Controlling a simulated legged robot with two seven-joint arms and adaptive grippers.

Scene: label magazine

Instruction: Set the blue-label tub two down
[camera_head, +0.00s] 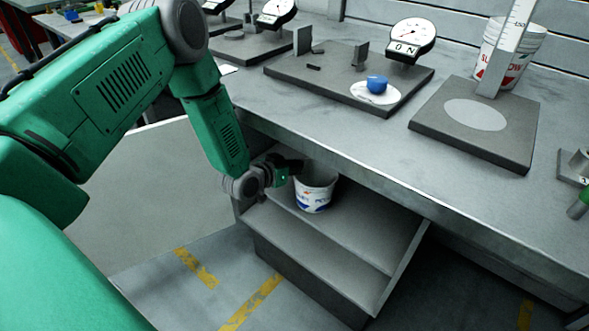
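A white open tub with blue and some red marking (314,193) is upright at the upper level of a grey stepped shelf (345,262) below the bench edge. My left gripper (291,170) reaches down to the left side of this tub, with its dark fingers at the rim. The fingers are small and dark here, so I cannot tell whether they are closed on the wall. I cannot tell whether the tub's base touches the shelf. My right gripper is not in view.
The grey bench (300,145) overhangs the shelf. On it are a plate with a dial (412,40), a blue knob-like piece (377,83), and a red-lettered tub (512,55) behind an upright scale (505,50). The lower shelf step is bare.

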